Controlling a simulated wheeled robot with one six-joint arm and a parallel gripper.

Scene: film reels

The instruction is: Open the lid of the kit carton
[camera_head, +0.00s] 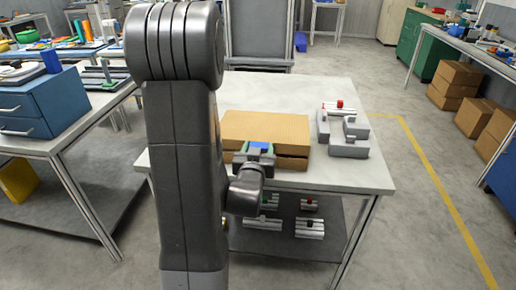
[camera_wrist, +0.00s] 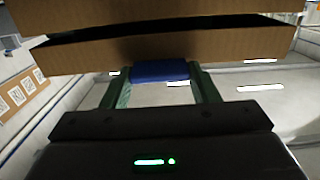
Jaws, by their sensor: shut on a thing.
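The kit carton (camera_head: 292,163) is a brown cardboard box near the front edge of the grey-white table. Its flat tan lid (camera_head: 265,127) lies nearly level on top. A dark gap shows between lid and body at the front right, and between two brown carton faces (camera_wrist: 170,50) in the wrist view. My gripper (camera_head: 256,152) is at the carton's front edge, shut on a blue tab (camera_wrist: 160,72). The tab sits between the two green fingers, close against a carton face. The inside of the carton is hidden.
A grey fixture (camera_head: 348,148) with a red-knobbed part (camera_head: 339,104) stands right of the carton on the table (camera_head: 335,178). A lower shelf (camera_head: 275,244) holds several small metal parts. A blue drawer cabinet (camera_head: 45,105) stands on the left bench.

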